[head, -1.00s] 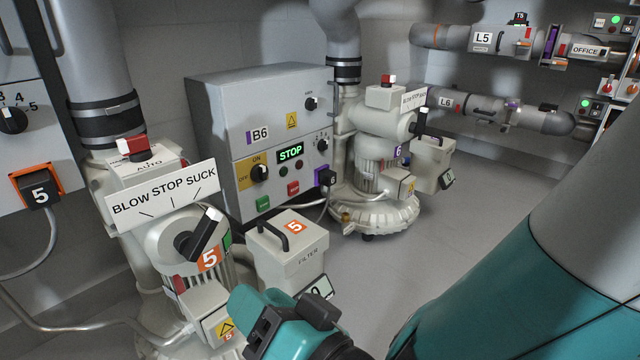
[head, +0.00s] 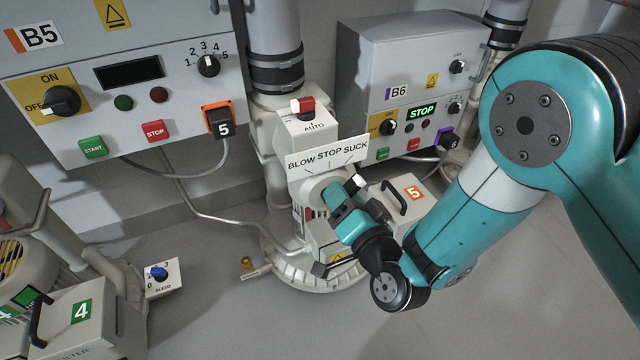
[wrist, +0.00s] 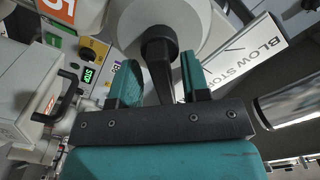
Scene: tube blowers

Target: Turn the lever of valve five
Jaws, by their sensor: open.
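The valve five lever is black with a white tip (head: 358,181). It sits on the pale blower under the "BLOW STOP SUCK" sign (head: 328,153) and points up and right, towards the SUCK side. My gripper (head: 347,208) is at the lever and partly covers it in the head view. In the wrist view, my gripper (wrist: 160,66) is open, with one teal finger on each side of the black lever (wrist: 161,68). Contact between fingers and lever cannot be told. The lever's hub (wrist: 158,36) shows just beyond the fingertips.
The B5 cabinet (head: 118,118) with a dark display is at left. The B6 cabinet (head: 385,60) behind shows STOP. A filter box (head: 412,193) marked 5 stands right of the lever. Unit 4 (head: 80,312) is at lower left.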

